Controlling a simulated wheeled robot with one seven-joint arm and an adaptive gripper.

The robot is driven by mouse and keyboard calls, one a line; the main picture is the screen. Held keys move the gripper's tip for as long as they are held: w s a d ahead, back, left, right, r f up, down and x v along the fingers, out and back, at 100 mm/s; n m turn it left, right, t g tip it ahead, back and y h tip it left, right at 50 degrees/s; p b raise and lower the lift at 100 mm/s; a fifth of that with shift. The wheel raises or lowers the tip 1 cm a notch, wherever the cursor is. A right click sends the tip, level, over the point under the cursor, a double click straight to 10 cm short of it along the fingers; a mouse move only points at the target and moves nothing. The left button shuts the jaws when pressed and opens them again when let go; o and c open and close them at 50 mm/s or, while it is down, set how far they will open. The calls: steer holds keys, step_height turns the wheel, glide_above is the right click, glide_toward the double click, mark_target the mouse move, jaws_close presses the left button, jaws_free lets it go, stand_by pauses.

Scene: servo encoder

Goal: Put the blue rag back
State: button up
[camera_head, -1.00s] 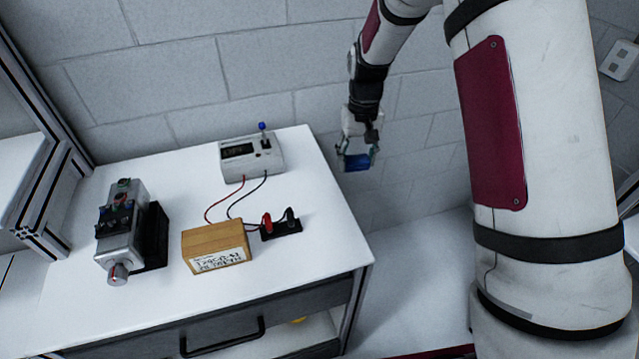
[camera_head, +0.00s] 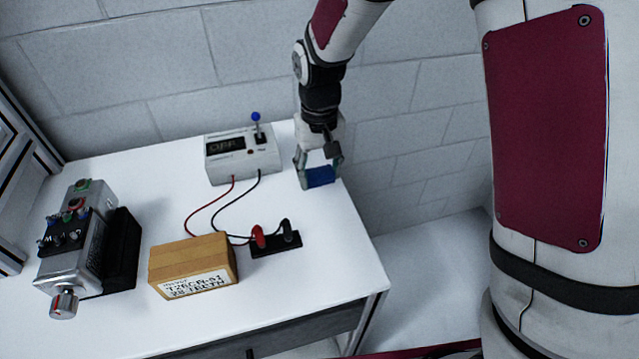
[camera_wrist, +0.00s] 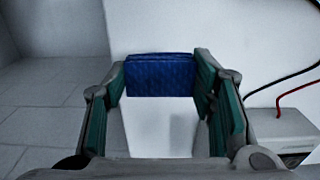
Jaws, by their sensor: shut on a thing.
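The blue rag (camera_head: 319,178) is a small, folded-looking block with a quilted surface. My gripper (camera_head: 319,172) is shut on it, and the rag spans the gap between the two fingers. In the head view they are at the right edge of the white table top, right of the grey meter box. In the wrist view the rag (camera_wrist: 160,75) sits between the green-padded fingertips (camera_wrist: 160,82), with white table surface below it. I cannot tell whether the rag touches the table.
The white table (camera_head: 330,250) holds a meter box (camera_head: 243,158) with a blue-tipped switch, red and black leads, a terminal block (camera_head: 276,243), a wooden block with a label (camera_head: 193,265) and a metal motor unit (camera_head: 75,255). The right table edge and a wall are close.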

mark_target(319, 185)
steer(key=shift+f, duration=2)
steer(key=shift+f, duration=0.2)
steer(key=o, duration=1.1)
steer(key=shift+r, duration=0.1)
step_height(319, 185, up, 12)
steer(key=shift+r, duration=0.1)
steer(key=shift+d+r, duration=0.1)
